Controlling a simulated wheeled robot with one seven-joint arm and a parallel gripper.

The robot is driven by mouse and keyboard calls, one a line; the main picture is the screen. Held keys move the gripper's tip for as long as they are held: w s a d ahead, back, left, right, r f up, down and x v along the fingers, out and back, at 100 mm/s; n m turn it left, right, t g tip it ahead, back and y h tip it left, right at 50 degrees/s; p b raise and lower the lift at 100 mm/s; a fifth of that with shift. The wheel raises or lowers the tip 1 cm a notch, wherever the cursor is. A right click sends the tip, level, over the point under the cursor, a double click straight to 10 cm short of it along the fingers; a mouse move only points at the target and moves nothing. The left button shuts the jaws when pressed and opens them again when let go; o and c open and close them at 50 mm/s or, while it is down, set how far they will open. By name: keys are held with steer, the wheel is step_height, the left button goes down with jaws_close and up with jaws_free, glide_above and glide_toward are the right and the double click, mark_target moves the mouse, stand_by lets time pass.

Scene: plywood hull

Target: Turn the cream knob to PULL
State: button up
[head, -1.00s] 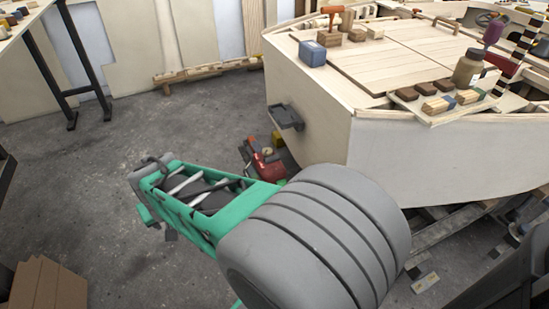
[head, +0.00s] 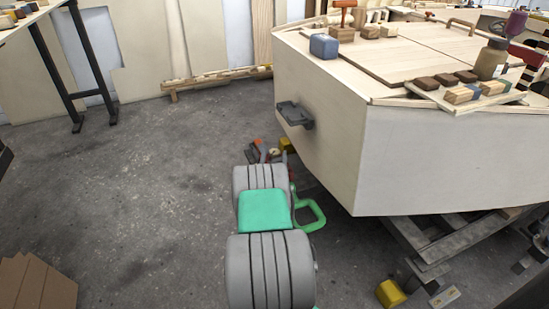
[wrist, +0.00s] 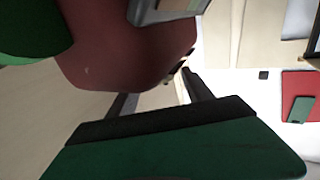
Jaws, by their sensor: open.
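I cannot make out the cream knob or a PULL marking in either view. The pale plywood hull (head: 430,160) stands at the right in the head view, with a dark grey bracket (head: 296,114) on its end face. My arm reaches forward beside this face, low over the floor. My gripper is hidden behind the arm in the head view. In the wrist view my gripper (wrist: 160,84) is open, with two dark fingers spread above its green body. Nothing is seen held between them. A dark red rounded shape (wrist: 125,50) fills the upper middle there; I cannot tell what it is.
On the hull top are a blue box (head: 323,46), a bottle (head: 491,60) and a tray (head: 470,106) of small blocks. A yellow block (head: 390,293) lies by the timber supports. Cardboard (head: 38,283) stands at lower left. The concrete floor (head: 150,190) at left is clear.

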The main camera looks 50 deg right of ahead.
steer(key=shift+w+d, duration=0.35)
steer(key=shift+d, duration=0.15)
steer(key=shift+c, duration=0.6)
jaws_close()
